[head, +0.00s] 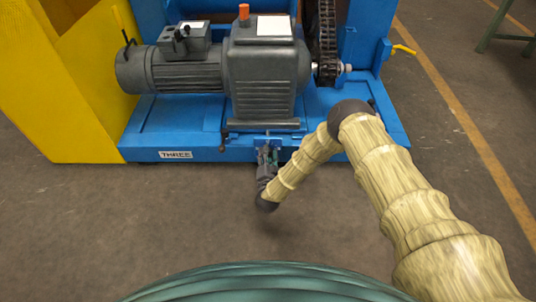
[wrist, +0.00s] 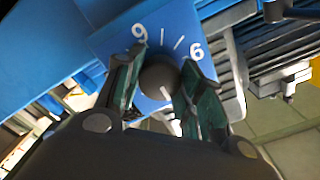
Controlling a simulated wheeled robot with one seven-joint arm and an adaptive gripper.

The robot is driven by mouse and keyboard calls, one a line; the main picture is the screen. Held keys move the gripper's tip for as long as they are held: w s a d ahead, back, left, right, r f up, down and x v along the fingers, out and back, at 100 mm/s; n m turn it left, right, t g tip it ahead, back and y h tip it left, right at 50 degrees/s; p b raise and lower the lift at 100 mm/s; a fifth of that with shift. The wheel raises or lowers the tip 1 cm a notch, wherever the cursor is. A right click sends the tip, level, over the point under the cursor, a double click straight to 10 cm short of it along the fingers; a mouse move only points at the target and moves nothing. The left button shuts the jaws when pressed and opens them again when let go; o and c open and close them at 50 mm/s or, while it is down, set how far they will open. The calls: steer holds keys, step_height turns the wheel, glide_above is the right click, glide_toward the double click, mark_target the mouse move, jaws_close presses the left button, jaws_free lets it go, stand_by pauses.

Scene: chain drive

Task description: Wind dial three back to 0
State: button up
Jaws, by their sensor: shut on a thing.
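The dial's dark round knob (wrist: 159,77) sits on a blue plate (wrist: 118,38) with white tick marks and the numerals 9 and 6 showing. The rest of the scale is hidden behind my gripper. A pale mark shows at the knob's lower edge in the wrist view, pointing down and slightly right. My gripper (head: 267,160) is at the plate on the front edge of the blue base, below the motor. Its two fingers are shut on the knob, one on each side. The label THREE (head: 175,154) is on the base's front face, left of the dial.
A grey motor and gearbox (head: 263,75) stand on the blue base (head: 150,125) above the dial. A black chain (head: 327,45) is at their right. A yellow guard (head: 75,80) stands at left. The floor in front is clear.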

steer(key=o, duration=1)
steer(key=shift+s, duration=0.15)
steer(key=s, duration=1.1)
steer(key=shift+s, duration=0.4)
